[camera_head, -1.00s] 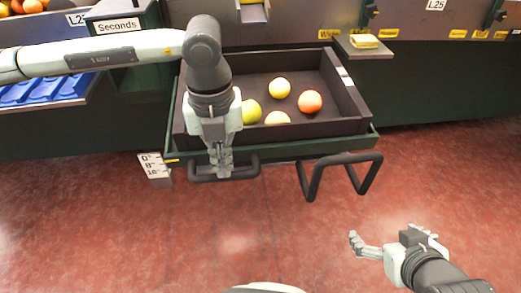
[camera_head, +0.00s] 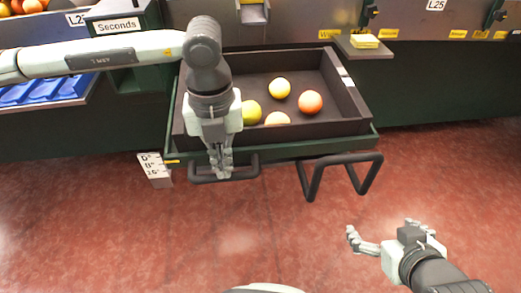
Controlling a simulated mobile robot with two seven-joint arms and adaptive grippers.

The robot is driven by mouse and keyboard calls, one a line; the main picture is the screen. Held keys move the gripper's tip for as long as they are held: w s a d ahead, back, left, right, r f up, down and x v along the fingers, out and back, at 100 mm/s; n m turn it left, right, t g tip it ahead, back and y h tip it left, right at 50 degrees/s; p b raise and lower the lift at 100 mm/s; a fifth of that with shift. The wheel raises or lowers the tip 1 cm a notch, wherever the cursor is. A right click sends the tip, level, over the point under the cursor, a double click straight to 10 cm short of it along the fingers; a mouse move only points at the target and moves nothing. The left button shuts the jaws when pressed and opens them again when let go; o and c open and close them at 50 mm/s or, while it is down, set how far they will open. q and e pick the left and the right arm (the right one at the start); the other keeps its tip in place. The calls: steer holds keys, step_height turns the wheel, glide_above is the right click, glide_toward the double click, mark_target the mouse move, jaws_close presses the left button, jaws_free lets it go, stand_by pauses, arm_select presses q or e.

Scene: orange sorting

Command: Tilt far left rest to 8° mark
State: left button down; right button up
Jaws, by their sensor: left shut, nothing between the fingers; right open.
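The far left rest (camera_head: 172,140) is a green frame that carries a dark open box (camera_head: 352,112) with several orange and yellow-green fruits. Two black loop handles are on its front, a left handle (camera_head: 245,170) and a right handle (camera_head: 341,161). A white angle scale (camera_head: 154,166) with marks hangs at its front left corner, with a yellow pointer (camera_head: 172,162) beside its upper part; the exact reading is too small to tell. My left gripper (camera_head: 221,175) is shut at the left handle, its fingertips over the bar. My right gripper (camera_head: 382,238) is open and empty above the red floor.
A small shelf with a yellow block (camera_head: 365,41) stands right of the box. A "Seconds" bin (camera_head: 117,25) and blue trays (camera_head: 45,90) are at the left. The red floor in front is clear.

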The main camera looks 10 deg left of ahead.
arm_select(q)
steer(key=shift+f, duration=0.25)
arm_select(e)
steer(key=shift+w+a+r+t+y, duration=0.5)
steer(key=shift+w+a+r+t, duration=0.25)
steer(key=shift+a+r, duration=0.2)
stand_by(1.3)
arm_select(q)
step_height(320, 180, up, 9)
steer(key=p, duration=0.4)
arm_select(e)
step_height(320, 180, up, 5)
steer(key=shift+f, duration=0.2)
stand_by(0.6)
